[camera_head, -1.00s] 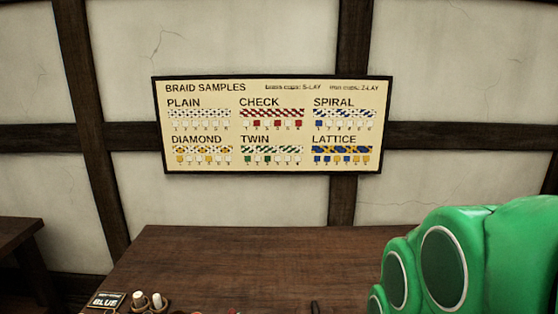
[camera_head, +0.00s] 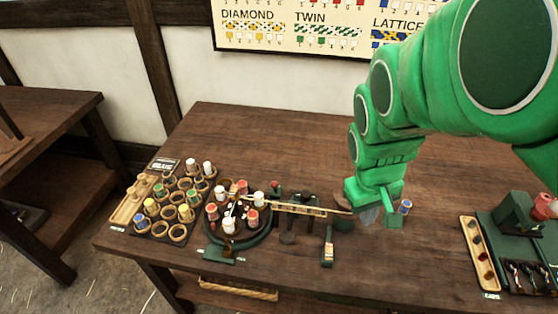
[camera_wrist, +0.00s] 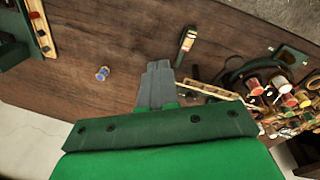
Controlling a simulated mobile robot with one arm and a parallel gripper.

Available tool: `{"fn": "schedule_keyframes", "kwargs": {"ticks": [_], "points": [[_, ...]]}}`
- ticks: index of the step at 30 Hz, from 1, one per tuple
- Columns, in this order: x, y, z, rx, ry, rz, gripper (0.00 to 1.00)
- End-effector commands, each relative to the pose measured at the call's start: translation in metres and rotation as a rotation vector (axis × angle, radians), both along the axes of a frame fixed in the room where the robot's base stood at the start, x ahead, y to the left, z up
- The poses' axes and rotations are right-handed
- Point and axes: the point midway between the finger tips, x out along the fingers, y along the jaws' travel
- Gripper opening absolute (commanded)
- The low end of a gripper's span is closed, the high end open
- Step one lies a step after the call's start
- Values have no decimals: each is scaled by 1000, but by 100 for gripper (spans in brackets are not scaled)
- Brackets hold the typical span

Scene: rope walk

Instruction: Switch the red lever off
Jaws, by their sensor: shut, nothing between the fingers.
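My gripper (camera_head: 370,215) points down over the right half of the bench, right of the braiding machine. In the wrist view its grey fingers (camera_wrist: 158,68) are together with nothing between them. A small red knob (camera_head: 275,184) stands at the back of the machine, right of the round bobbin plate (camera_head: 238,240); it may be the red lever, but it is too small to tell its position. A narrow upright piece with a pale and orange face (camera_head: 328,246) stands at the front; it also shows in the wrist view (camera_wrist: 188,40). My gripper is apart from both.
A rack of bobbins and cups (camera_head: 178,232) is at the left. A light wooden strip (camera_head: 300,209) runs from the plate towards my gripper. A green stand and a tray (camera_head: 478,250) are at the right. The back of the bench is clear.

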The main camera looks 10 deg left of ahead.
Motion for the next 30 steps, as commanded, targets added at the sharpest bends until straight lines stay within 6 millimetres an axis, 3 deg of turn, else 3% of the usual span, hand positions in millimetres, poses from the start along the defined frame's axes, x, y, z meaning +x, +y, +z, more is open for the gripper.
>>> {"fn": "schedule_keyframes", "kwargs": {"ticks": [15,24,30], "points": [[87,88,-30,-101,-110,364,0],[121,160,-52,-145,-176,596,0],[132,210,-70,-168,-213,744,0]]}}
